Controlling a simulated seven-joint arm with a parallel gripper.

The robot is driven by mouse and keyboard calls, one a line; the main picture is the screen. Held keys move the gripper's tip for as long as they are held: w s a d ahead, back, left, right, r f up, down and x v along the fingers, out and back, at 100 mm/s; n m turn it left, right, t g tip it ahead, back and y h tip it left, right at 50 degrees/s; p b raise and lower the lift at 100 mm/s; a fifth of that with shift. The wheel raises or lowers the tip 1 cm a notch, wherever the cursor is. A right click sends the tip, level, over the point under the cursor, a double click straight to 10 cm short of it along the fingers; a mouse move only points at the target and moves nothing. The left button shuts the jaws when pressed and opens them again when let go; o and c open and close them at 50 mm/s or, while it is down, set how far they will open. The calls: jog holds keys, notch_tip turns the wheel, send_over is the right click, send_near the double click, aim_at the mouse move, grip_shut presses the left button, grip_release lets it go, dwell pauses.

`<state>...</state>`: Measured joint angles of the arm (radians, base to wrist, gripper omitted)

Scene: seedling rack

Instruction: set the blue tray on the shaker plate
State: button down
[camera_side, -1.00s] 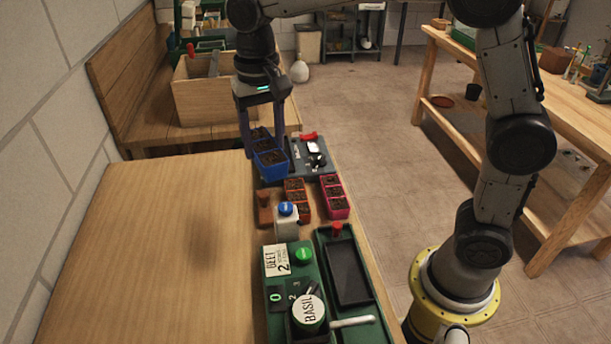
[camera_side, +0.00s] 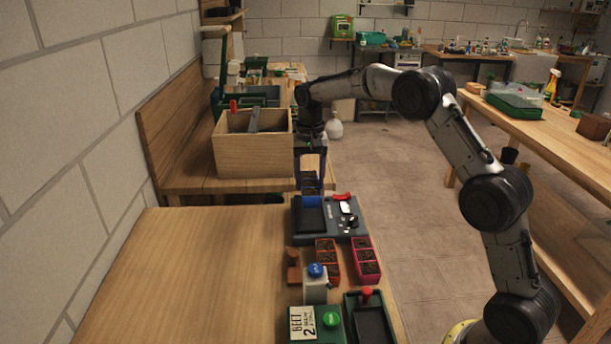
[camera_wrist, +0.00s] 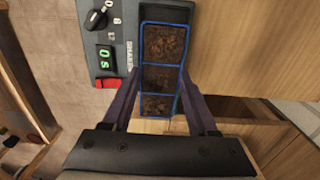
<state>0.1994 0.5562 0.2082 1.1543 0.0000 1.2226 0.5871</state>
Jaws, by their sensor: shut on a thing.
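The blue tray (camera_side: 312,201) has soil-filled cells in a row, and it also shows in the wrist view (camera_wrist: 161,77). My gripper (camera_side: 310,178) is shut on it, with one finger along each long side. The shaker (camera_side: 349,231) is a dark grey unit with a red switch and a knob. Its dark plate (camera_side: 309,219) is on its left part, just below and nearer than the tray in the side view. In the wrist view the shaker panel (camera_wrist: 108,35) reads 0 s, and the tray hides part of the unit. I cannot tell whether tray and plate touch.
An orange tray (camera_side: 327,252) and a pink tray (camera_side: 367,264) stand in front of the shaker, near a blue-capped bottle (camera_side: 315,286). A green BEET box (camera_side: 316,326) is nearer. A wooden crate (camera_side: 252,153) stands behind left. The left tabletop is clear.

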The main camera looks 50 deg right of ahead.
aim_at(309, 183)
jog(key=shift+f, duration=2.3)
jog(key=shift+f, duration=0.6)
jog(key=shift+c, duration=2.2)
grip_release()
jog(key=shift+r, duration=5.5)
jog(key=shift+a, duration=0.15)
